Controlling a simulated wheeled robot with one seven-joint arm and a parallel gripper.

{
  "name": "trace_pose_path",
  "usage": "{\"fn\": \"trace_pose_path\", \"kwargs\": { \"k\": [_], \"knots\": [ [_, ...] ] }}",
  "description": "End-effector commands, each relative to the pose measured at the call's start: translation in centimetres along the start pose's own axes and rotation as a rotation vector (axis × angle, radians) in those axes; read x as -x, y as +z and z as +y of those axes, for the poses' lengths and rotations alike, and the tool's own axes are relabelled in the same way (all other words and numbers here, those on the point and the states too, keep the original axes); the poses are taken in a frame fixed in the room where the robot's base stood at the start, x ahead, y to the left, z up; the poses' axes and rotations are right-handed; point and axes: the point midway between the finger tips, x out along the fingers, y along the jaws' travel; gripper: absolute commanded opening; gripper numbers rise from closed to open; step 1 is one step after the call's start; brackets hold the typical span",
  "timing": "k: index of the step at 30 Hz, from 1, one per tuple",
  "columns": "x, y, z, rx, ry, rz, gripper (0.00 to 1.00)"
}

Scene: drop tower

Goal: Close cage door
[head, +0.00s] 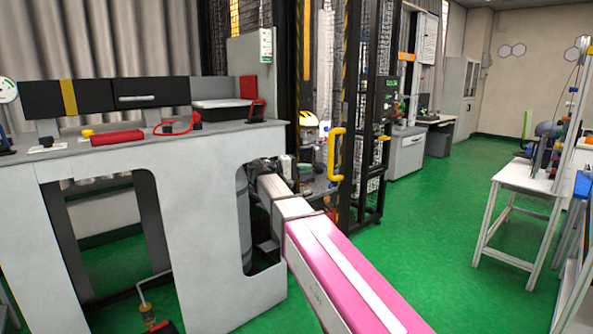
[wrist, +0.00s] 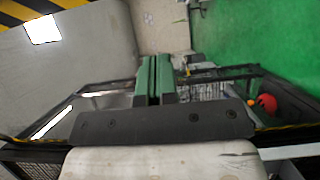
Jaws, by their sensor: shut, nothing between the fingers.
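The cage door (head: 348,120) is a tall black-framed mesh panel with yellow-black stripes and a yellow handle (head: 335,155), right of centre in the head view. It stands at an angle to the cage opening; how wide the gap is, I cannot tell. My arm reaches from the bottom toward the cage's lower left. My gripper (wrist: 154,62) shows in the wrist view with its green fingers together and nothing between them. Dark frame bars (wrist: 235,72) with mesh lie beyond the fingers. Whether the gripper touches the door is unclear; its tips are hard to make out in the head view.
Green floor (head: 430,215) is clear to the right, up to a white table (head: 525,177).

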Motion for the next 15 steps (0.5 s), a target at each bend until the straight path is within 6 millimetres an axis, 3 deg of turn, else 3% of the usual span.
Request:
{"fn": "trace_pose_path", "kwargs": {
  "k": [6,15],
  "knots": [
    [-4.1,0.1,0.0,0.0,0.0,-0.001,0.0],
    [-7.2,0.0,0.0,0.0,0.0,0.0,0.0]
  ]
}}
